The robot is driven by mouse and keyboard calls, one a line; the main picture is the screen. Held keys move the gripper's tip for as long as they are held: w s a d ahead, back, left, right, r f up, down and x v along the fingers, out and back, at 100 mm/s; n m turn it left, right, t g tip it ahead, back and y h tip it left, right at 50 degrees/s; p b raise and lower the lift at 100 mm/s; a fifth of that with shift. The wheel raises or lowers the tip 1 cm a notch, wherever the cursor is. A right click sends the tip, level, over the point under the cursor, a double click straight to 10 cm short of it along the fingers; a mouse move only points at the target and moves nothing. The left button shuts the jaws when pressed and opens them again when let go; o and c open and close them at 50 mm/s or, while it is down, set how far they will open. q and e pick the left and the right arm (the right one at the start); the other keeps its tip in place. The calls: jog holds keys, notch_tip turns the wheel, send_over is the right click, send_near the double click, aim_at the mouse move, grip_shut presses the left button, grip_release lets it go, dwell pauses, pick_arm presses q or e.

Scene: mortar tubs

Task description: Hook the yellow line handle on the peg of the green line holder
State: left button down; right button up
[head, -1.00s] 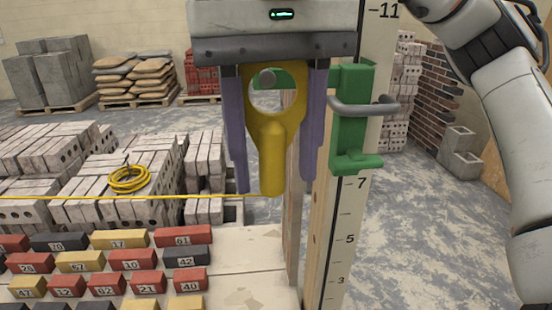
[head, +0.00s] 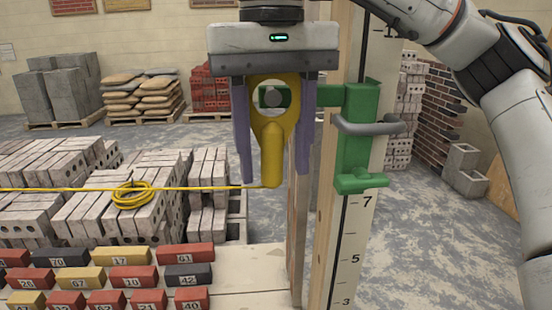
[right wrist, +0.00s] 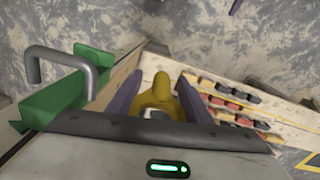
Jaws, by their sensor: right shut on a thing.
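The yellow line handle (head: 272,155) hangs upright, with its ring at the top. My right gripper (head: 274,165) is shut on it, with a purple finger on each side. It also shows in the right wrist view (right wrist: 172,98). The green line holder (head: 356,140) is on the marked wooden post. Its arm reaches left behind the ring, and the grey round end of its peg (head: 273,97) shows inside the ring's hole. I cannot tell whether the peg passes through. A yellow line runs left from the handle's lower end. My left gripper is not in view.
A grey bar handle (head: 368,127) sticks out from the holder, right of my gripper. Numbered bricks (head: 125,277) lie in rows at the lower left. Stacked blocks with a coil of yellow line (head: 132,194) stand behind them.

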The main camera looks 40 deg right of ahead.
jog(key=shift+w+d, duration=0.3)
jog(key=shift+w, duration=0.15)
jog(key=shift+w+d+f+p, duration=0.3)
jog(key=shift+w+f, duration=0.2)
jog(key=shift+f, duration=0.1)
jog(key=o, duration=1.7)
jog(key=shift+o, duration=1.4)
